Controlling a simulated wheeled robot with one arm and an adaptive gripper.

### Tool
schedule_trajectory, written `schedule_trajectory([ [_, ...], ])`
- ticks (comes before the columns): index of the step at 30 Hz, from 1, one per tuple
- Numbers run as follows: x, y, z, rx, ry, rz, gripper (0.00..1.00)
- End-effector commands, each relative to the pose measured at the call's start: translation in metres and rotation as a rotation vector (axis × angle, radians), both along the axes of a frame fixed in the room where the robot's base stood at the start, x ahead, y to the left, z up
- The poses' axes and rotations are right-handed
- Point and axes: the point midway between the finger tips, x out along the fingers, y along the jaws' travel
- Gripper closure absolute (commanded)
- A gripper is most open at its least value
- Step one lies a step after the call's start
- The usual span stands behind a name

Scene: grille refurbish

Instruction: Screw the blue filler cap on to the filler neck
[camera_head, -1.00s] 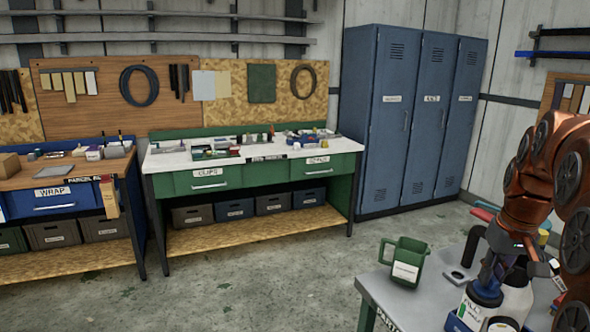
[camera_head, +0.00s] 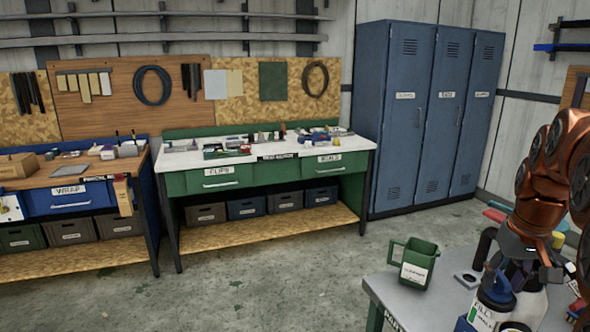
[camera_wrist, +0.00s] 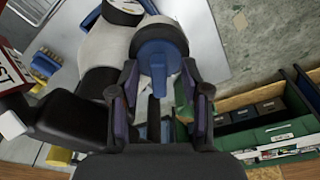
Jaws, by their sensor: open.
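The blue filler cap (camera_head: 496,289) sits on top of a white bottle (camera_head: 484,316) labelled "FILL" at the lower right of the head view. The wrist view shows the cap (camera_wrist: 157,56) as a round blue shape at the top of the white body, just beyond my fingertips. The filler neck is hidden under the cap, so I cannot tell how tightly the cap sits. My gripper (camera_wrist: 158,75) is open, with one finger on each side of the cap's near edge. I see no clear contact with the cap.
The bottle stands on a grey-topped table (camera_head: 392,290). A green mug (camera_head: 415,265) stands left of it. Blue lockers (camera_head: 425,110) and a green workbench (camera_head: 260,170) stand behind; open floor lies between.

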Motion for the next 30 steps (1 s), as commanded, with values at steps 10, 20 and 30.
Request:
schedule_trajectory([
  [10,-0.001,0.0,0.024,-0.001,-0.002,0.001,0.53],
  [20,-0.001,0.0,0.046,-0.002,-0.005,0.001,0.53],
  [30,-0.003,0.0,0.067,-0.001,-0.002,0.001,0.53],
])
